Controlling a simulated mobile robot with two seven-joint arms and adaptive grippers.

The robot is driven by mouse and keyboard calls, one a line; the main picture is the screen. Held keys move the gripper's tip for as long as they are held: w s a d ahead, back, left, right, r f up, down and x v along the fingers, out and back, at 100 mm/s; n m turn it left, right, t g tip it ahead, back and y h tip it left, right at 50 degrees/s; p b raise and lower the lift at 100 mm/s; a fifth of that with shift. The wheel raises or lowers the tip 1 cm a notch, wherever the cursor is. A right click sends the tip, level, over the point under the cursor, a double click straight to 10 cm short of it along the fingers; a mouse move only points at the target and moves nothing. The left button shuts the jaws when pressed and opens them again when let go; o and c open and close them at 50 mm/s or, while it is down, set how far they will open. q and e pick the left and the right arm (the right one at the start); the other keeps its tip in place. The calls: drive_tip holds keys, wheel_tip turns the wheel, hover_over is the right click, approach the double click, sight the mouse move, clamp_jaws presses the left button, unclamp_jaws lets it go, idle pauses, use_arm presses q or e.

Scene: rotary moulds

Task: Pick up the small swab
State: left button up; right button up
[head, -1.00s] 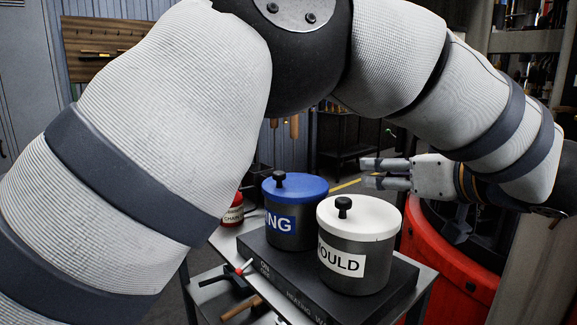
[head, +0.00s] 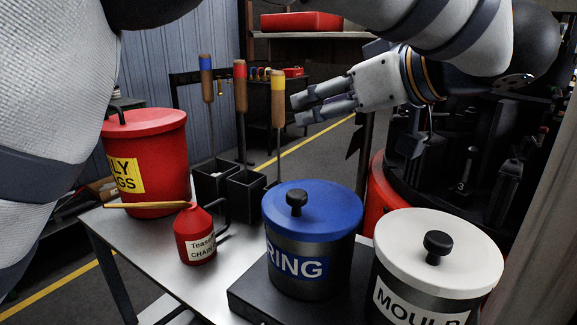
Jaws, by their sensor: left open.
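Three long upright tools with wooden handles stand at black open boxes on the metal table: one with a blue band (head: 206,80), one red (head: 240,88), one yellow (head: 277,97). Any of them may be the small swab; I cannot tell which. Their lower ends are hidden in or behind the boxes. My left gripper (head: 295,111) is open and empty, its fingers pointing left, just right of the yellow-banded handle in the picture. I cannot judge the depth between them. My right gripper is not in view.
A red rag can (head: 172,135), a small red can (head: 195,238) and black boxes (head: 245,196) stand on the table (head: 150,262). A blue-lidded pot (head: 312,212) and a white-lidded pot (head: 436,255) stand at the right. A red drum (head: 375,210) is behind.

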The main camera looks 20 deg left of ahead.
sight(282, 116)
use_arm(q)
drive_tip(key=x, duration=1.1)
drive_tip(key=shift+w+a+r, duration=0.1)
drive_tip(key=shift+w+a, duration=0.2)
drive_tip(key=shift+a, duration=0.05)
clamp_jaws()
